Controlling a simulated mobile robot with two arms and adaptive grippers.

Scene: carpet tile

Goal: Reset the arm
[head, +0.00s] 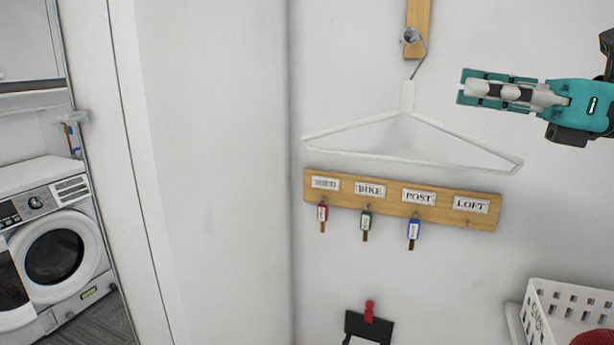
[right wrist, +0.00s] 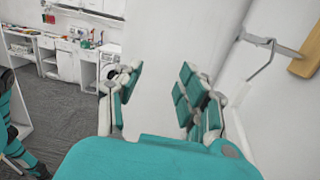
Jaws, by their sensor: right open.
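My right gripper (head: 500,92) is teal and reaches in from the right edge of the head view, in front of the white wall. It is to the right of the hanger's hook and above the key board, apart from both. In the right wrist view its two fingers (right wrist: 158,100) are spread with nothing between them. A white clothes hanger (head: 408,96) hangs from a metal peg on a wooden strip (head: 418,22). In the right wrist view the peg and hook show at the upper right. My left gripper is not in view.
A wooden key board (head: 403,199) labelled BIKE, POST and LOFT, plus one blurred label, holds red, green and blue tagged keys; the LOFT hook is empty. A white basket (head: 565,310) stands lower right, a black clip (head: 369,325) below. A washing machine (head: 60,245) is far left.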

